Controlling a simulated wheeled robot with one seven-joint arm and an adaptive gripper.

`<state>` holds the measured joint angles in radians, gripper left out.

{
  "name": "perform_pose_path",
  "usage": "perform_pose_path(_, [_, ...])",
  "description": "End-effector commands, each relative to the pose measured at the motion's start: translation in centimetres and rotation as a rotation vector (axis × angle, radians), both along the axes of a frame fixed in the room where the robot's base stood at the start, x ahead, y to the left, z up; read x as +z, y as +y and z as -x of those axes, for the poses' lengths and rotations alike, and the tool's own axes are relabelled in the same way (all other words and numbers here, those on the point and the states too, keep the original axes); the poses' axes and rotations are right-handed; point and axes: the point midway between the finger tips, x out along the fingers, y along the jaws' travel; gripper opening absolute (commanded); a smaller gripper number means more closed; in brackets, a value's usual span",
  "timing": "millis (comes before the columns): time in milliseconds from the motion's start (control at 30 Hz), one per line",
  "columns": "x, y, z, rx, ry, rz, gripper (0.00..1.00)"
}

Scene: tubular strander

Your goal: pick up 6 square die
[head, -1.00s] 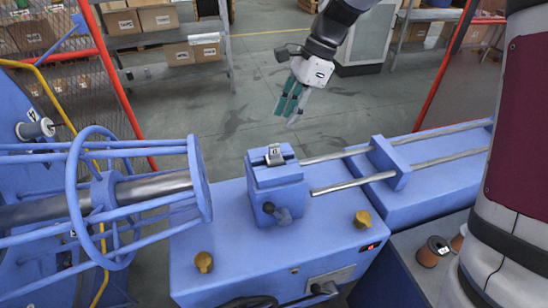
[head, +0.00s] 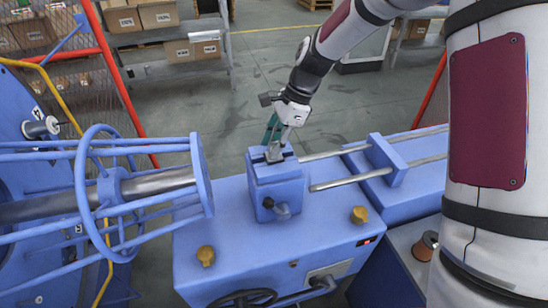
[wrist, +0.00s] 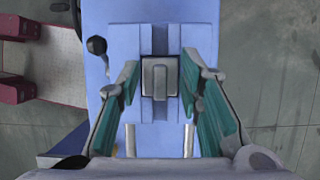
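The square die (wrist: 160,76) is a small grey metal block with a raised top. It sits in the slot on top of the blue block of the machine (head: 277,191). In the head view the die (head: 274,153) is partly hidden by my gripper (head: 273,142), which points down from behind at the die. In the wrist view my gripper (wrist: 163,80) is open, with one teal-padded finger on each side of the die and a visible gap to it on both sides. I cannot tell the exact height of the fingertips above the block.
Two steel rods (head: 340,183) run from the block to a blue bracket (head: 388,160) on the right. A blue cage-like rotor (head: 95,185) stands close on the left. Yellow knobs (head: 206,255) sit on the machine top. Shelves with boxes (head: 172,50) stand behind.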

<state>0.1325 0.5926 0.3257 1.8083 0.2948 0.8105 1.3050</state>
Motion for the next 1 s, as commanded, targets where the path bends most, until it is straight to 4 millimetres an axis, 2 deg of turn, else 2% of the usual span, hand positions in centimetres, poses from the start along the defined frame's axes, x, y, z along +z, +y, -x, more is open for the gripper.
perform_pose_path(100, [0.0, 0.0, 0.0, 0.0, 0.0, 0.0, 0.33])
perform_pose_path(233, [0.0, 0.0, 0.0, 0.0, 0.0, 0.0, 0.04])
perform_pose_path(267, [0.0, 0.0, 0.0, 0.0, 0.0, 0.0, 0.0])
perform_pose_path(767, [0.3, 0.0, -0.1, 0.0, -0.002, 0.0, 0.0])
perform_pose_path(1000, [1.8, 0.1, -0.2, 0.001, -0.005, 0.0, 0.0])
